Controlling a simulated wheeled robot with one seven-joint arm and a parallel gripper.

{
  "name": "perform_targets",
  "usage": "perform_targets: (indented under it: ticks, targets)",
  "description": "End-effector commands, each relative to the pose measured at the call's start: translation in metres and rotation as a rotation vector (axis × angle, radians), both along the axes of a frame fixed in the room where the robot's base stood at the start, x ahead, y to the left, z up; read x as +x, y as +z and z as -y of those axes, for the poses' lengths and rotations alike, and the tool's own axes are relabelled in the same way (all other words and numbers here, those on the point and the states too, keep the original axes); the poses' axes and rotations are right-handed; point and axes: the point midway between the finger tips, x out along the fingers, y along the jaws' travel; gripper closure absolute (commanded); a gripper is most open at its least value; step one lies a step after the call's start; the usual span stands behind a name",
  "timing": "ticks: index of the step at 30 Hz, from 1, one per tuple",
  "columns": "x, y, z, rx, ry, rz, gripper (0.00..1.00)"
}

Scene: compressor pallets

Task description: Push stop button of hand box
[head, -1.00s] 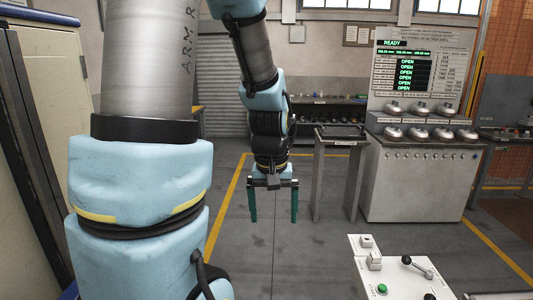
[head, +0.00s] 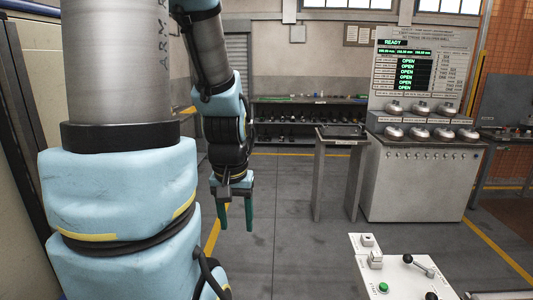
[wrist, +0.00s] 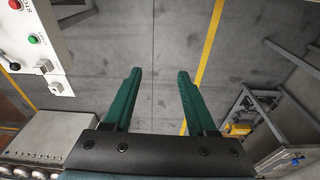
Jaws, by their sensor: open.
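The hand box (head: 400,266) is a white panel at the bottom right of the head view, cut off by the lower edge. It carries a green button (head: 383,287) and a black-knobbed lever. In the wrist view the hand box (wrist: 50,22) is at the upper left. There a red button (wrist: 14,4), likely the stop button, shows at the top edge beside the green button (wrist: 33,39). My gripper (head: 236,224) is open and empty, fingers pointing down, well left of the hand box. In the wrist view its green fingers (wrist: 160,74) are apart over bare floor.
A grey console (head: 415,185) with several round metal parts and a lit display board (head: 415,70) stands at the back right. A narrow stand (head: 340,135) is left of it. A dark shelf (head: 305,115) stands against the back wall. The floor between is clear.

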Motion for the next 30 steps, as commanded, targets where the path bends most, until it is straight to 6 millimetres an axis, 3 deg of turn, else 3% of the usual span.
perform_targets:
  ticks: [1,15,30]
  targets:
    - [0.0001,0.0,0.0,0.0,0.0,0.0,0.49]
    - [0.0001,0.0,0.0001,0.0,0.0,0.0,1.0]
    - [0.0002,0.0,0.0001,0.0,0.0,0.0,1.0]
